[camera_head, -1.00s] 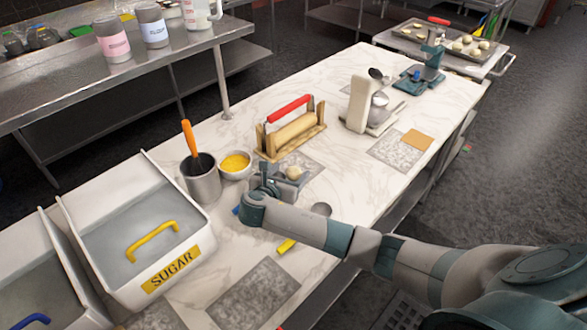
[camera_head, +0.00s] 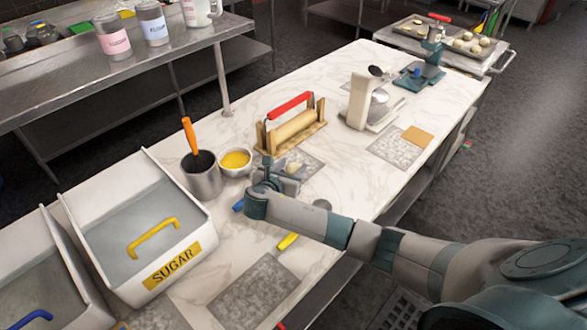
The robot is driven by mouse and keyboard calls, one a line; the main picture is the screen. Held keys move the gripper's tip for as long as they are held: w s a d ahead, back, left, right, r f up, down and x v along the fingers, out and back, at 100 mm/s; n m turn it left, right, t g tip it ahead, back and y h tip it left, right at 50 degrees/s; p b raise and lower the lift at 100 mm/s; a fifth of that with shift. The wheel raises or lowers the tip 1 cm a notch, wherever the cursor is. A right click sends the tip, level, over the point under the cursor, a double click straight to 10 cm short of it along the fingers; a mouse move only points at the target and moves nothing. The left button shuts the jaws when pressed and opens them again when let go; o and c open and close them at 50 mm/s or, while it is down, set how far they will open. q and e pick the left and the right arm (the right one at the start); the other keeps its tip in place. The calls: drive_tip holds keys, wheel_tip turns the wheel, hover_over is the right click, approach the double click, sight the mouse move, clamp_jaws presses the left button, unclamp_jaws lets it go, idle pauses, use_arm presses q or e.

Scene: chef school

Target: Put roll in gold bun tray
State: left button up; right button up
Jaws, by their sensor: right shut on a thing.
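My right gripper (camera_head: 283,168) is over the marble counter, in front of the wooden rolling pin stand. It is shut on a small pale roll (camera_head: 293,169), partly hidden by the fingers. A bun tray (camera_head: 466,54) with several pale rolls sits at the far right end, on a cart beyond the counter; its gold colour is hard to tell from here. My left gripper is out of view.
The rolling pin stand (camera_head: 290,128), a yellow-filled bowl (camera_head: 236,160) and a metal pot (camera_head: 202,178) stand close to my gripper. A scale-like device (camera_head: 366,104) and a teal device (camera_head: 420,76) stand towards the tray. Sugar bin (camera_head: 140,235) is at left.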

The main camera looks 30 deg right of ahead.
drive_tip(key=shift+r, duration=0.1)
drive_tip(key=shift+r, duration=0.45)
drive_tip(key=r, duration=0.1)
drive_tip(key=r+b, duration=0.1)
drive_tip(key=r, duration=0.1)
drive_tip(key=shift+s+d+r+b, duration=0.1)
drive_tip(key=shift+s+d+b, duration=0.1)
drive_tip(key=shift+d+b, duration=0.15)
drive_tip(key=s+d+r+b, duration=0.2)
drive_tip(key=s+d+r, duration=0.4)
drive_tip(key=d, duration=0.2)
drive_tip(key=shift+s+d+r+b, duration=0.3)
drive_tip(key=shift+r+b, duration=0.05)
wheel_tip(320, 180, up, 8)
drive_tip(key=n+t+y+b, duration=0.3)
drive_tip(key=n+t+y, duration=0.1)
drive_tip(key=n+y, duration=0.1)
hover_over(294, 168)
drive_tip(key=s+a, duration=0.4)
drive_tip(key=s+a+r+n+y+b, duration=0.1)
drive_tip(key=s+a+r+n+y, duration=0.2)
drive_tip(key=a, duration=0.6)
wheel_tip(294, 168, up, 2)
drive_tip(key=shift+s+a+r+n+y, duration=0.2)
drive_tip(key=shift+s+n+y, duration=0.1)
drive_tip(key=shift+n+y, duration=0.6)
